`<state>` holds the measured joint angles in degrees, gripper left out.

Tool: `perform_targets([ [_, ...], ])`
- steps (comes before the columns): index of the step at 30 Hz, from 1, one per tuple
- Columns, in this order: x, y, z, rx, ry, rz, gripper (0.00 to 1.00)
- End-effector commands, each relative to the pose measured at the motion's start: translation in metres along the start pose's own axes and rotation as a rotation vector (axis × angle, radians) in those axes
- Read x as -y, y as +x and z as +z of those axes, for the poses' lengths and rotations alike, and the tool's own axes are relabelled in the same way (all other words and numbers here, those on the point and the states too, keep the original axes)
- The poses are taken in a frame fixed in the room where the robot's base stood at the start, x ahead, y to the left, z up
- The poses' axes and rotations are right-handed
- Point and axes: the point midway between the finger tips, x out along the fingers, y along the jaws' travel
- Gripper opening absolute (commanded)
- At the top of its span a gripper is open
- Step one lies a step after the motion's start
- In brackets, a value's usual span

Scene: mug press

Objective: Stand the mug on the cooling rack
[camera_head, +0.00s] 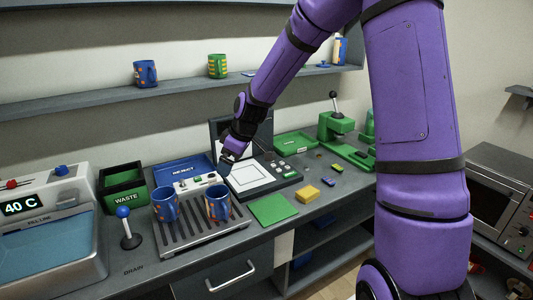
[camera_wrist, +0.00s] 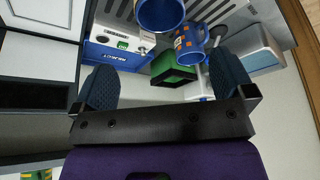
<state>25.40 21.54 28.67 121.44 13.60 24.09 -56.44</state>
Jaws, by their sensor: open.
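Two blue mugs with orange marks, a left mug (camera_head: 165,204) and a right mug (camera_head: 216,203), stand upright on the slatted grey rack (camera_head: 203,236) on the counter. My gripper (camera_head: 226,166) is just above and behind the right mug, apart from it. In the wrist view my gripper (camera_wrist: 165,80) has its fingers wide apart with nothing between them. One mug (camera_wrist: 162,14) is cut by the top edge there, and the other mug (camera_wrist: 190,44) is beyond it, both past the fingertips. The rack (camera_wrist: 120,8) shows partly behind them.
A blue reject tray (camera_head: 182,170), a green waste bin (camera_head: 122,188) and a blue-knobbed lever (camera_head: 127,228) stand around the rack. A green mat (camera_head: 272,208) and yellow block (camera_head: 307,194) lie right. More mugs (camera_head: 145,73) are on the shelf.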

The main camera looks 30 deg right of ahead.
Motion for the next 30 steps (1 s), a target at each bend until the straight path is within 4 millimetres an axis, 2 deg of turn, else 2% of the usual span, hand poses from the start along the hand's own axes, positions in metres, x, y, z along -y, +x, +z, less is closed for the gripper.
perform_targets([
  [5, 0.009, -0.019, 0.001, 0.017, 0.014, 0.025, 1.00],
  [14, 0.054, -0.104, 0.019, 0.076, 0.135, 0.135, 1.00],
  [21, 0.098, -0.171, 0.046, 0.081, 0.272, 0.225, 1.00],
  [30, 0.154, -0.238, 0.096, 0.030, 0.470, 0.305, 1.00],
])
